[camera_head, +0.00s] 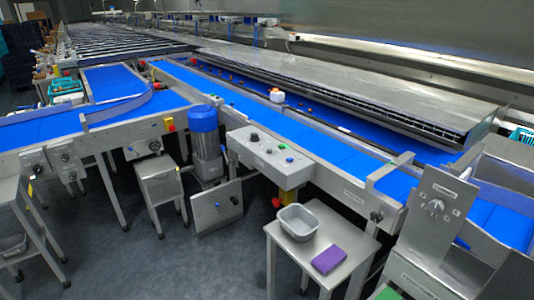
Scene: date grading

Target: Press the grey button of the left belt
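The left belt (45,128) is blue and runs in a metal frame at the left. Two small grey boxes with round knobs, one box (33,162) and another box (66,156), are fixed to its front side. I cannot tell for sure which is the grey button of the left belt. Neither of my grippers is in view.
A small steel table (285,262) holds a grey tub (298,222) and a purple cloth (329,258) at front centre. A blue-topped motor (204,140) and a steel stand (160,186) stand between the belts. Dark floor is open at the lower left.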

